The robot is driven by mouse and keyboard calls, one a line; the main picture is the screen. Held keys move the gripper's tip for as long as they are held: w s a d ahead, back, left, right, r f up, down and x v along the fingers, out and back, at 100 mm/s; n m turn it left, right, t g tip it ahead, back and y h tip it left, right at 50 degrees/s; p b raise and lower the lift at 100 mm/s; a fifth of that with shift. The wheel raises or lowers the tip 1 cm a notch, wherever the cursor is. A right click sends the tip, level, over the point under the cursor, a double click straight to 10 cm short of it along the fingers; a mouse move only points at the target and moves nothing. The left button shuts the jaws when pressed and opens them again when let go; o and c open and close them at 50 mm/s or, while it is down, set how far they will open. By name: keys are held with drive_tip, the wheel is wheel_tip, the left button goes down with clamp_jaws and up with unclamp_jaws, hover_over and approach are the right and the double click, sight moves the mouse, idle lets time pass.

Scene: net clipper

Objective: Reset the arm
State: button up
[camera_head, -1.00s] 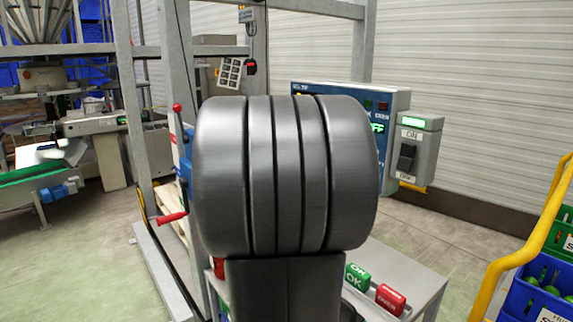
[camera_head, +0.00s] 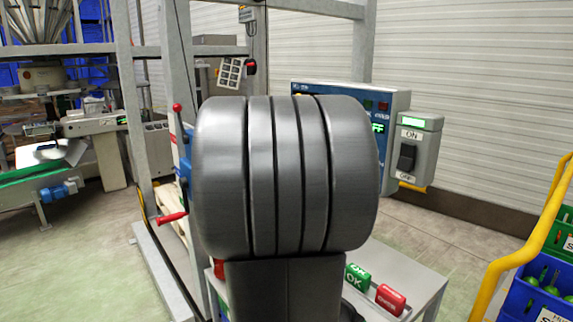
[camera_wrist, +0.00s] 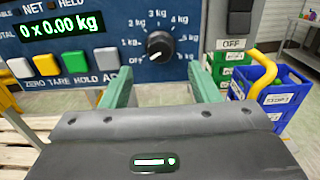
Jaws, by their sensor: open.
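My gripper (camera_wrist: 165,92) shows in the wrist view with its two green fingers spread apart and nothing between them. It faces the blue control panel (camera_wrist: 130,55) with a black rotary knob (camera_wrist: 160,45), a display reading 0 x 0.00 kg, and yellow, white and grey buttons. The fingers appear apart from the panel. In the head view my own arm's dark link fills the middle and hides my gripper and much of the blue panel (camera_head: 345,90).
A grey ON/OFF switch box (camera_head: 412,155) is right of the panel. Green OK (camera_head: 357,277) and red (camera_head: 390,299) blocks lie on a grey table (camera_head: 415,275). A yellow rail (camera_head: 510,262) and blue crate (camera_head: 540,295) stand at right. Open floor (camera_head: 100,260) lies left.

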drive_tip(key=w+d+m+p, duration=0.2)
drive_tip(key=w+d+m, duration=0.2)
drive_tip(key=m, duration=1.1)
drive_tip(key=shift+w+d+m+p, duration=0.3)
drive_tip(key=shift+d+p, duration=0.05)
drive_tip(key=shift+d, duration=0.6)
drive_tip(key=shift+a+f, duration=0.1)
